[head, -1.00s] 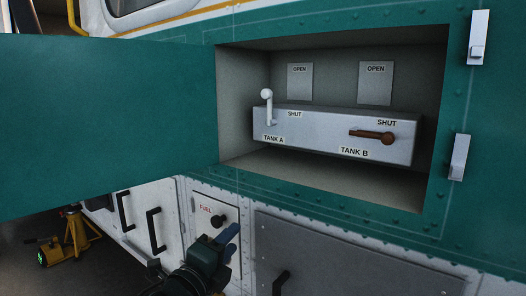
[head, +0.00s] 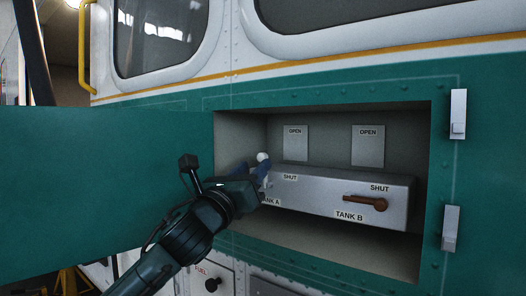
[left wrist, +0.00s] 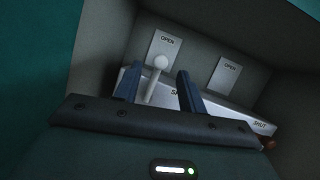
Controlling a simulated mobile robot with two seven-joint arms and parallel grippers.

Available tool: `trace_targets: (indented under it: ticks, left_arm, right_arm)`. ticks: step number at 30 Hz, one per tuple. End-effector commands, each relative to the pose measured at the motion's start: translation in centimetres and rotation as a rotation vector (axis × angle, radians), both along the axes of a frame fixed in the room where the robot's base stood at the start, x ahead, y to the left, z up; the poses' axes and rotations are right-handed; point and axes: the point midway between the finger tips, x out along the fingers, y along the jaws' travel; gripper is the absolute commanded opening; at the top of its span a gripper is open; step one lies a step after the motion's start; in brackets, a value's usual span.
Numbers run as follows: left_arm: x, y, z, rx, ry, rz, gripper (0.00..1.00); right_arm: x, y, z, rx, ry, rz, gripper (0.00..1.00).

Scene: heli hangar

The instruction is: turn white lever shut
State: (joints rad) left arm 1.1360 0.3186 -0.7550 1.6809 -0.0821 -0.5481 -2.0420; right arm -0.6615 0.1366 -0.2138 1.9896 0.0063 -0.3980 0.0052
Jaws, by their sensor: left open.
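The white lever (head: 263,158) stands upright on the left end of the grey valve box, at TANK A, with its knob up toward the OPEN plate. In the left wrist view the white lever (left wrist: 157,78) rises between my two blue fingers, nearer the left one. My left gripper (head: 258,172) is open around it; I cannot tell if a finger touches it. The fingers hide the lever's lower part in the head view. The SHUT label (head: 290,177) is just right of the lever. My right gripper is not in view.
The brown TANK B lever (head: 366,203) lies sideways near its SHUT label. The grey valve box (head: 320,198) sits inside a recess in the green wall. The open green door (head: 100,190) stands left of it.

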Motion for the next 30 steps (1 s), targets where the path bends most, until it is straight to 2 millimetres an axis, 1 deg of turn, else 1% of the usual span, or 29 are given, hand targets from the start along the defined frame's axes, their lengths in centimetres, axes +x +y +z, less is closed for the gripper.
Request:
trace_targets:
  ticks: [1,3,9,15,22,23,30]
  left_arm:
    - [0.9,-0.5,0.8,-0.002,0.001,0.000,0.41]
    - [1.9,-1.1,1.2,-0.002,0.002,0.000,0.41]
    - [3.9,-2.0,2.0,-0.002,0.001,0.000,0.41]
    - [4.5,-2.4,2.1,0.000,0.000,-0.001,0.41]
    - [4.6,-2.4,2.1,0.000,0.000,0.000,0.41]
    - [4.6,-2.4,2.1,0.000,0.000,0.000,0.40]
    - [4.6,-2.4,2.1,-0.001,0.000,0.000,0.20]
  right_arm:
    - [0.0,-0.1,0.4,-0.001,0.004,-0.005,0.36]
    - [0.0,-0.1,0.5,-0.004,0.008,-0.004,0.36]
    - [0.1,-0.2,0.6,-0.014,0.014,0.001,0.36]
    - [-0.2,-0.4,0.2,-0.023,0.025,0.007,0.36]
    - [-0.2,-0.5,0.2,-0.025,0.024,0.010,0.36]
    - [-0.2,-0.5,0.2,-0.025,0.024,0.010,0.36]
    - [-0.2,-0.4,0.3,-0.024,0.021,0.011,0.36]
